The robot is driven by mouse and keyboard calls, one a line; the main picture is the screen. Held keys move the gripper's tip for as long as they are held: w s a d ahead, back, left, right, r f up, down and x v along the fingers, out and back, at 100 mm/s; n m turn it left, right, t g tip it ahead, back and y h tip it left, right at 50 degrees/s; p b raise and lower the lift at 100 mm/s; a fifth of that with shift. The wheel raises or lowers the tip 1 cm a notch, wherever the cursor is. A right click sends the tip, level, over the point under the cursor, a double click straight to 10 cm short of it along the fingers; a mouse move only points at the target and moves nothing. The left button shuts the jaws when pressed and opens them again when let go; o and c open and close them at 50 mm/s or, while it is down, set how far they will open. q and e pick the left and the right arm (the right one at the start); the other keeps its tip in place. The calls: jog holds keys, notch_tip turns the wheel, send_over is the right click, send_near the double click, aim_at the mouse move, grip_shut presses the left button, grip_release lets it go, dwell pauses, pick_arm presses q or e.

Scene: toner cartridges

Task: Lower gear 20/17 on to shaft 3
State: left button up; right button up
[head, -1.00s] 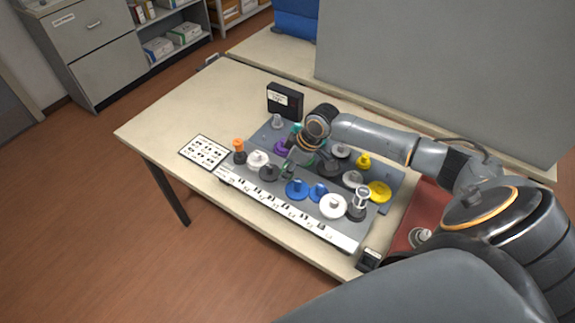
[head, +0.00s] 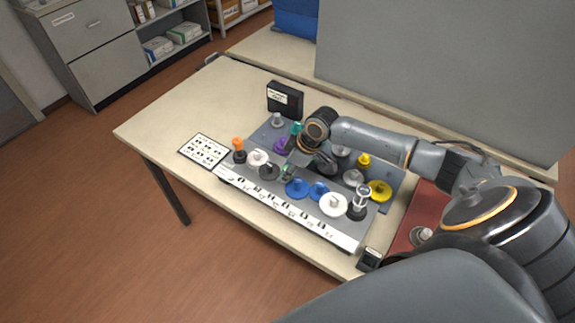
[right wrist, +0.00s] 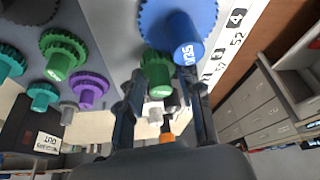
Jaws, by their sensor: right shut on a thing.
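My right gripper (head: 292,164) is shut on a small green gear (right wrist: 157,70) just above the front row of the gear board (head: 390,170). Its fingers stand on either side of the gear's hub in the right wrist view. The gear also shows in the head view (head: 286,170), between a dark grey gear (head: 268,172) and a large blue gear (head: 297,188). I cannot read a number on the held gear. Shaft 3 is not clearly visible below it, and I cannot tell whether the gear touches a shaft. My left gripper is not in view.
The blue gear's labelled hub (right wrist: 187,51) stands close beside the held gear. Purple (right wrist: 89,88) and another green gear (right wrist: 62,55) stand behind.

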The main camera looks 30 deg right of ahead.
jog(key=o, duration=1.1)
jog(key=shift+c, duration=0.2)
jog(key=shift+r, duration=0.1)
jog(key=v, duration=1.2)
